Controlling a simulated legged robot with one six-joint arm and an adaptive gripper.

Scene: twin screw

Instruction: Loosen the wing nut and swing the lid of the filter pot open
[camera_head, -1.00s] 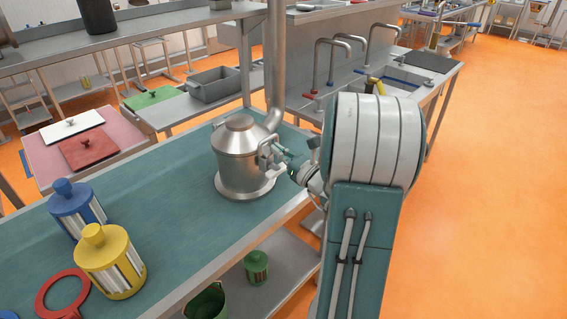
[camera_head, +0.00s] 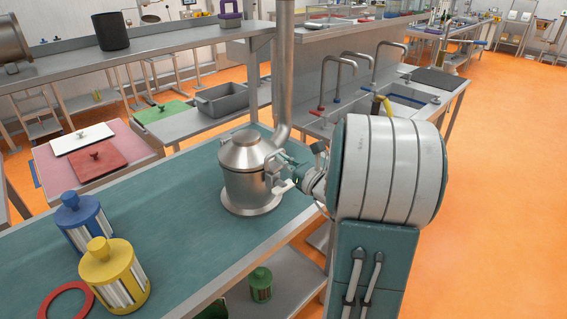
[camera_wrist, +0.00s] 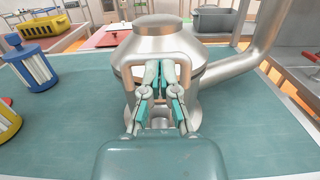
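The filter pot (camera_head: 249,184) is a metal pot with a domed, stepped lid (camera_head: 247,150), which sits shut on top. It stands upright on the teal bench, and also shows in the wrist view (camera_wrist: 118,73). A loop-shaped metal bracket (camera_wrist: 186,58) shows on its near side. My gripper (camera_wrist: 160,72) is at this bracket, with its two fingertips close together and a narrow gap between them. I cannot pick out the wing nut; the fingers cover that spot, so any grip is unclear. In the head view, my gripper (camera_head: 283,172) reaches the pot's right side.
A thick pipe (camera_head: 285,75) rises at the pot's right rear. Blue (camera_head: 81,219) and yellow (camera_head: 113,275) filter cartridges and a red ring (camera_head: 66,300) are on the bench at front left. The teal bench (camera_head: 170,205) is clear between them and the pot.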

